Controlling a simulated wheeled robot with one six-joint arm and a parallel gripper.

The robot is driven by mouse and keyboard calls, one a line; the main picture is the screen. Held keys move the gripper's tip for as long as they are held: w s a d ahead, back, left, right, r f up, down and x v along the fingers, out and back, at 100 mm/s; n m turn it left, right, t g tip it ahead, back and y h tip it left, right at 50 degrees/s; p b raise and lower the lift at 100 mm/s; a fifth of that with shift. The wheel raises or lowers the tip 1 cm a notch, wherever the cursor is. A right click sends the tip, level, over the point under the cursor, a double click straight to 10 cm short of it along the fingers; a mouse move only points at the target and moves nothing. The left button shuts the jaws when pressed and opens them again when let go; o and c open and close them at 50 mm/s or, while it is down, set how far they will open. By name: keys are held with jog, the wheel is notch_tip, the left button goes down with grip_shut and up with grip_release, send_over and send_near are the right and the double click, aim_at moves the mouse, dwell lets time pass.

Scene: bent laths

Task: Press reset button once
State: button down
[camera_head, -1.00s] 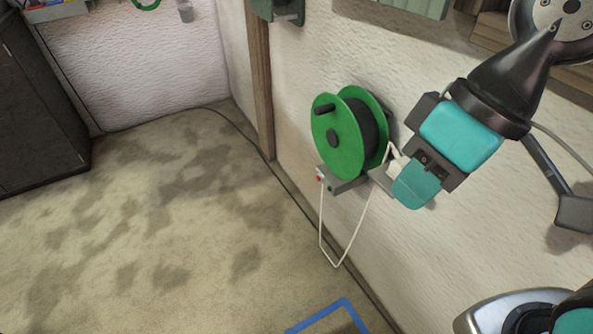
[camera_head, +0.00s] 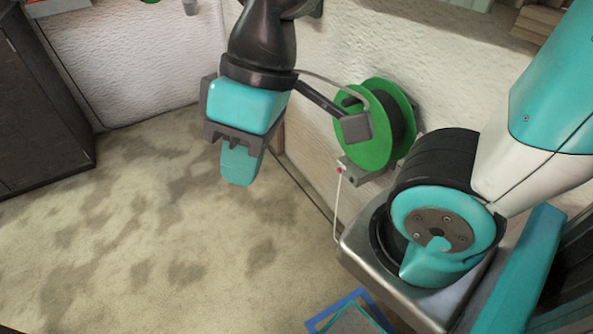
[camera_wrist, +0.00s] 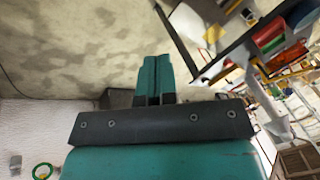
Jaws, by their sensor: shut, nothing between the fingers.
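A small red button (camera_head: 340,170) sits at the left end of a grey box (camera_head: 352,175) under a green cable reel (camera_head: 363,146) on the wall. It looks like the reset button, but I cannot read any label. My gripper (camera_head: 237,182) is in front of the wall, left of the button and apart from it. Its teal fingers are together with nothing between them; they also show in the wrist view (camera_wrist: 156,68). The button is not visible in the wrist view.
A white cord (camera_head: 336,208) hangs below the box. A blue-edged frame (camera_head: 322,322) lies on the floor at the bottom. A dark cabinet (camera_head: 40,110) stands at the left. The patchy floor (camera_head: 130,230) is open. A cluttered shelf (camera_wrist: 265,50) shows in the wrist view.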

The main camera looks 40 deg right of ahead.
jog(key=shift+w+a, duration=0.25)
jog(key=shift+a, duration=0.05)
jog(key=w+d+f+m+t+h+b, duration=0.1)
jog(key=w+d+f+b, duration=0.35)
jog(key=f, duration=0.35)
jog(key=w+d+f+m+h+b, duration=0.1)
jog(key=w+d+f+h+b, duration=0.15)
jog(key=w+f+b, duration=0.45)
jog(key=w+d+f+m+t+h+b, duration=0.1)
jog(key=w+d+f+b, duration=0.35)
jog(key=f, duration=0.45)
jog(key=w+d+f+h+b, duration=0.3)
jog(key=d+f+b, duration=0.6)
jog(key=d+f, duration=0.3)
jog(key=w+d+f+h+b, duration=0.4)
jog(key=d+f+b, duration=0.6)
jog(key=f, duration=0.5)
jog(key=shift+d+n+h, duration=0.3)
jog(key=shift+d+h, duration=0.55)
jog(key=shift+h, duration=0.3)
